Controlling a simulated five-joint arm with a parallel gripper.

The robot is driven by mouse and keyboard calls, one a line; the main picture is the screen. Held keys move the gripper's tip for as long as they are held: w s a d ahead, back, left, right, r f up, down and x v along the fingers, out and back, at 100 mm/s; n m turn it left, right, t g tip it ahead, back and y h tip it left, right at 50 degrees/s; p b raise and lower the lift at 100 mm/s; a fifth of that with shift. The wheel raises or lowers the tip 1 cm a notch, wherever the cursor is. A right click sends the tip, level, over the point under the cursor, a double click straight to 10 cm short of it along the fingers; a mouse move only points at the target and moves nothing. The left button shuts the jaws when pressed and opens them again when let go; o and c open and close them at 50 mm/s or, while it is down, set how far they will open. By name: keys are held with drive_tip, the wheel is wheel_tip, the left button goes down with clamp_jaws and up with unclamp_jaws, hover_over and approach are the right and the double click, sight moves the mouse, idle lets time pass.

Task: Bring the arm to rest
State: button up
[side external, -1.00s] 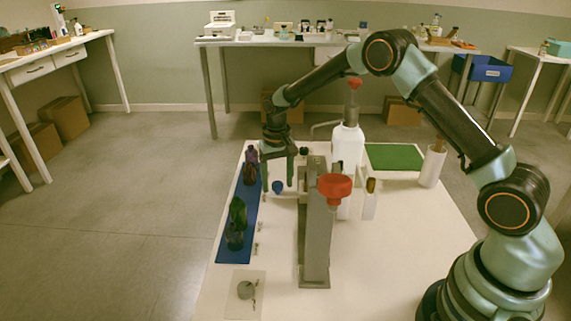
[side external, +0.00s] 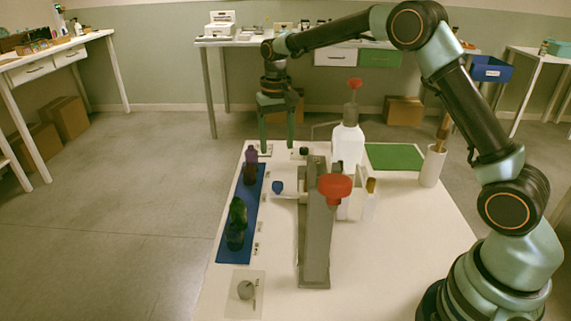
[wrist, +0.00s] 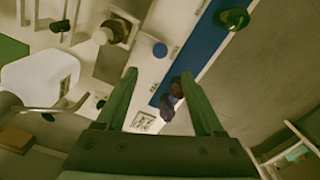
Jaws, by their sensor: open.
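My gripper (side external: 278,148) is open and empty, held above the far left end of the white table in the side view. Its two green fingers point down; in the wrist view the open fingers (wrist: 163,100) show nothing between them that they touch. A dark purple bottle (side external: 251,166) stands on the far part of the blue strip, below and nearer than the gripper; it also shows in the wrist view (wrist: 171,98) close to the right finger.
A white bottle with a red top (side external: 347,145), a green mat (side external: 394,157) and a white cup (side external: 432,166) stand behind and right.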

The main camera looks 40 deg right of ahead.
drive_tip(key=s+r+n+t, duration=0.35)
drive_tip(key=s+r, duration=0.85)
drive_tip(key=s, duration=0.4)
drive_tip(key=s+f+n+t, duration=0.1)
drive_tip(key=s+f+t, duration=0.1)
drive_tip(key=s, duration=0.5)
drive_tip(key=shift+a+f, duration=0.2)
drive_tip(key=shift+a, duration=0.15)
